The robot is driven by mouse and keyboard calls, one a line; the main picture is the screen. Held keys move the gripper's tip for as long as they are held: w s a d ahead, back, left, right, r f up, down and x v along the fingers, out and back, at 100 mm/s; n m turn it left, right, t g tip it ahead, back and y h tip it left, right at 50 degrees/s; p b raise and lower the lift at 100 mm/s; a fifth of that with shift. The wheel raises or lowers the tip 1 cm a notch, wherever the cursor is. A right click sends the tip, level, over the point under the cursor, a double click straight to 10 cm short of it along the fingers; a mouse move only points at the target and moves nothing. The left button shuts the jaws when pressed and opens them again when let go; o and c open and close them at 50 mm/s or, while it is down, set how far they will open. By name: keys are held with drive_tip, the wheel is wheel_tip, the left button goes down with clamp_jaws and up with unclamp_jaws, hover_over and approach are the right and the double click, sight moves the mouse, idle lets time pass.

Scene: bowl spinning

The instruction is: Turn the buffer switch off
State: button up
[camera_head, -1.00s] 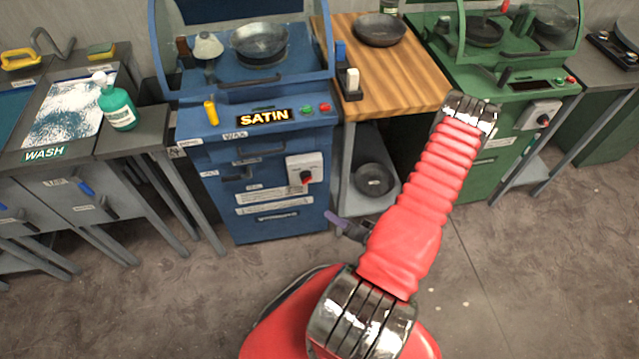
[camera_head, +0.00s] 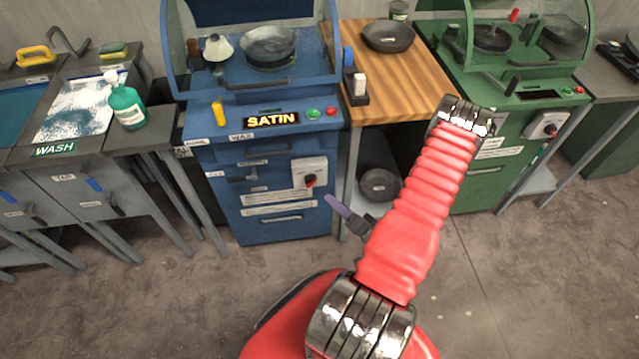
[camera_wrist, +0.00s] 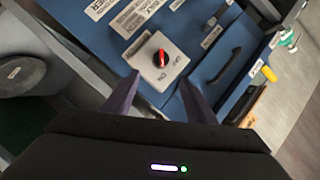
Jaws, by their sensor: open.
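The blue machine (camera_head: 262,215) stands at centre left in the head view, its sign lit "SATIN". In the wrist view the knob (camera_wrist: 161,58) has a red pointer lying roughly up-down in the picture. Small lettering is around it on the plate (camera_wrist: 170,75). My gripper (camera_wrist: 160,78) is open and empty, its two purple fingers on either side just short of the knob. In the head view one finger of my gripper (camera_head: 338,206) shows beside the machine's lower right; the arm hides the rest.
A green machine (camera_head: 500,130) with a similar switch (camera_head: 548,128) stands farther right. Wash counters (camera_head: 75,150) are left; the front floor is clear.

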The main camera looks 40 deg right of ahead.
sight(311, 182)
drive_tip(key=shift+x, duration=6.25)
